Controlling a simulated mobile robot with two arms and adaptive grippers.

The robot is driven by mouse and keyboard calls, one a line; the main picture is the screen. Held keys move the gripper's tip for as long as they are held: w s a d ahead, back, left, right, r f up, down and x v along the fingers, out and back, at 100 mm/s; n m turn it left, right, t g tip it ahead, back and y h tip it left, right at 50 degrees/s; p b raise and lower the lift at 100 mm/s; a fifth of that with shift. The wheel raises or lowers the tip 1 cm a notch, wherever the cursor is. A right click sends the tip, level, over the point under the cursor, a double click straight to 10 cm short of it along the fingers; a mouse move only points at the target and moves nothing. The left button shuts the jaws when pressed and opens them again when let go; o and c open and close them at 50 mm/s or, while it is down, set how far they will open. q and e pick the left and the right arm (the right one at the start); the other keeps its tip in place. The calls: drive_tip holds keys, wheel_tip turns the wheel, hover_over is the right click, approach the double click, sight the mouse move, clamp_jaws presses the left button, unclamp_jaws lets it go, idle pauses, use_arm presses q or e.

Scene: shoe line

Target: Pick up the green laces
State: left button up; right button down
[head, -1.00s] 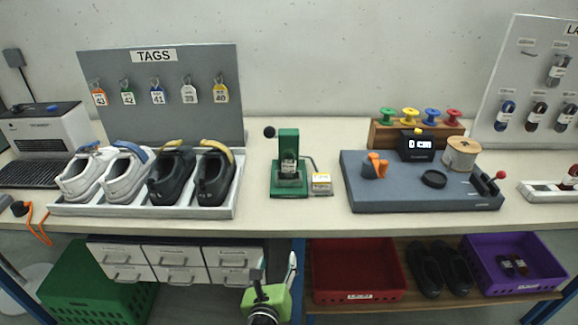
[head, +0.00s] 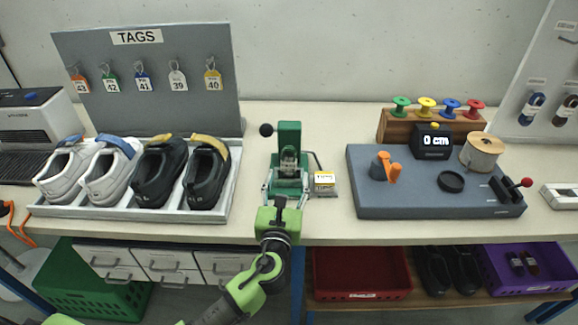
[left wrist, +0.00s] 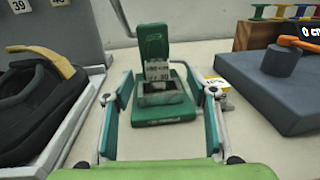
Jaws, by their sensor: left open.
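A green press-like device (head: 291,135) stands on the bench in front of my left gripper (head: 285,194). A small labelled bundle (head: 289,162) sits upright in its metal holder; it also shows in the left wrist view (left wrist: 157,70). It may be laces, but I cannot make out its colour. My left gripper is open and empty, its fingers pointing at the device, one to each side of the bundle in the left wrist view. A green spool (head: 401,106) stands on the wooden rack at the right. My right gripper is not in view.
A small yellow-and-white box (head: 324,181) stands right of the device. A tray (head: 130,215) of white and black shoes is at the left. A grey measuring station (head: 400,205) is at the right. Below the bench are a red crate (head: 360,294) and a purple crate (head: 535,284).

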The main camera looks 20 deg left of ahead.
sight(288, 163)
use_arm(q)
drive_tip(key=w, duration=0.2)
drive_tip(key=shift+w+a+f, duration=0.1)
drive_tip(key=shift+w+a, duration=0.15)
drive_tip(key=shift+w, duration=0.35)
drive_tip(key=shift+w+a, duration=0.4)
drive_tip(key=shift+w, duration=0.35)
drive_tip(key=shift+w+a+p, duration=0.15)
drive_tip(key=shift+w, duration=0.5)
drive_tip(key=shift+w+a+p, duration=0.15)
drive_tip(key=shift+w, duration=0.45)
drive_tip(key=shift+w+f, duration=0.1)
drive_tip(key=shift+w, duration=0.4)
drive_tip(key=c, duration=1.1)
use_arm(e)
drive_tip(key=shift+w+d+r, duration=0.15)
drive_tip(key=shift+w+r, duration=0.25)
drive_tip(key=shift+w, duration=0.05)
